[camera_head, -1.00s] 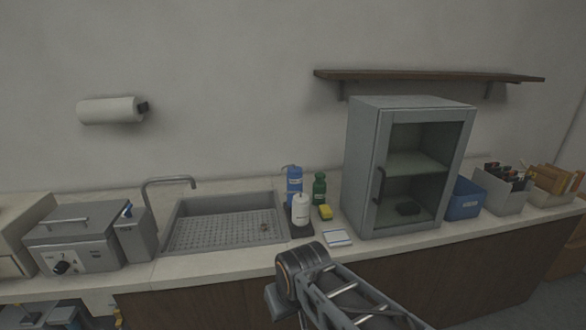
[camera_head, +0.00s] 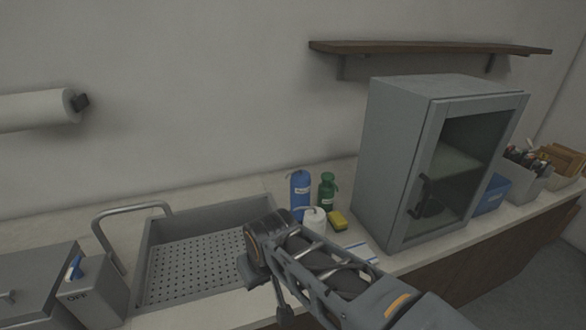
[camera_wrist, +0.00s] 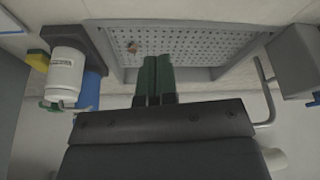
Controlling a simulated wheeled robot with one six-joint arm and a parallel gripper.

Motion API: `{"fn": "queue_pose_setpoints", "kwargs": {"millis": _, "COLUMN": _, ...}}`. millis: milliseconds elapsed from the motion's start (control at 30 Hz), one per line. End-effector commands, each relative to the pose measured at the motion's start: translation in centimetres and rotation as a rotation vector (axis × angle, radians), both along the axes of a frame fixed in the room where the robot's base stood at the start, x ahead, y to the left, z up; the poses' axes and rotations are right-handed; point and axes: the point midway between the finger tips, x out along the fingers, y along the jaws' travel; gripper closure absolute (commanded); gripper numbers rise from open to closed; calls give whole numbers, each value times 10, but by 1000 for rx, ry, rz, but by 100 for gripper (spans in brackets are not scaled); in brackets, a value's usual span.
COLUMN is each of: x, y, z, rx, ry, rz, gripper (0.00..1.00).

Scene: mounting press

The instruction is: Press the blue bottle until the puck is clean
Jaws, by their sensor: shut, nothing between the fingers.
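The blue bottle (camera_head: 300,187) stands upright on the counter, just right of the sink (camera_head: 147,262) and behind a white bottle (camera_head: 315,218). In the wrist view the blue bottle (camera_wrist: 90,88) is partly hidden by the white bottle (camera_wrist: 66,75). My gripper (camera_wrist: 158,62) is shut and empty, its dark green fingers over the sink's near area in that view, apart from both bottles. A small reddish-brown piece (camera_wrist: 132,46) lies on the perforated sink floor; I cannot tell whether it is the puck. My arm hides that part of the sink in the head view.
A green bottle (camera_head: 327,190) and a yellow sponge (camera_head: 338,220) stand close to the blue bottle. A grey glass-fronted cabinet (camera_head: 400,160) is to the right. A curved faucet (camera_head: 130,212) rises at the sink's left. A shelf (camera_head: 425,48) hangs above.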

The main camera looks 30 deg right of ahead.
Motion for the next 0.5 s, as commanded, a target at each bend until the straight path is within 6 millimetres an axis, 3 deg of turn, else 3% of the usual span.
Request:
{"fn": "queue_pose_setpoints", "kwargs": {"millis": 300, "x": 4, "y": -1, "z": 5, "rx": 22, "ry": 2, "rz": -44, "gripper": 100}}
{"fn": "queue_pose_setpoints", "kwargs": {"millis": 367, "x": 9, "y": -2, "z": 12, "rx": 54, "ry": 7, "rz": -112, "gripper": 100}}
{"fn": "queue_pose_setpoints", "kwargs": {"millis": 500, "x": 35, "y": -11, "z": 39, "rx": 208, "ry": 27, "rz": -430, "gripper": 100}}
